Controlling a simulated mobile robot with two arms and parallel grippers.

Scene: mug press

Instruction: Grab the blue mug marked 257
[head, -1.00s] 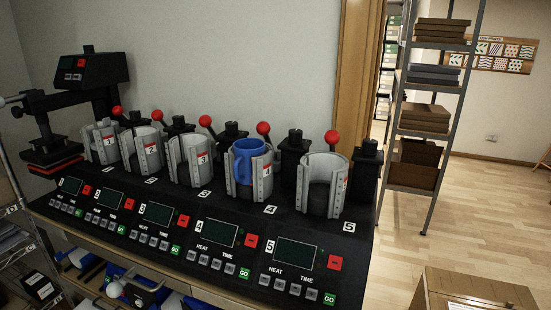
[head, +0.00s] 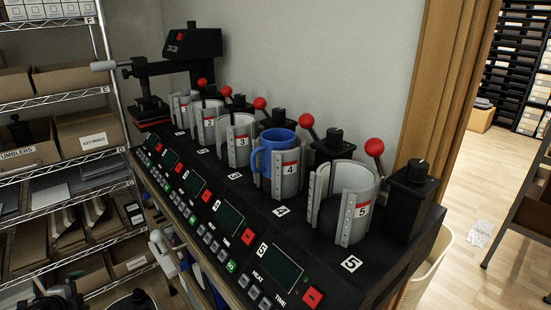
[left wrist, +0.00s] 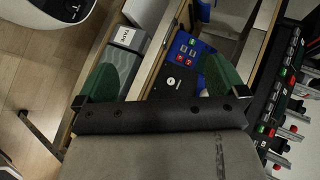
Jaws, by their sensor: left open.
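The blue mug (head: 279,140) stands upright inside the grey clamp of press station 4 (head: 291,178) in the head view. Its rim shows above the clamp and its handle points left through the clamp's opening. No marking 257 can be read on it. My left gripper (left wrist: 158,66) shows in the left wrist view with its two green fingers wide apart and nothing held between them. It is over the bench side, away from the mug, which is not seen in that view. My right gripper is not in view.
Empty clamps stand on both sides, with station 5 (head: 345,205) nearest. Red-knobbed levers (head: 374,147) rise behind the clamps. The control panel (head: 281,268) runs along the front.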

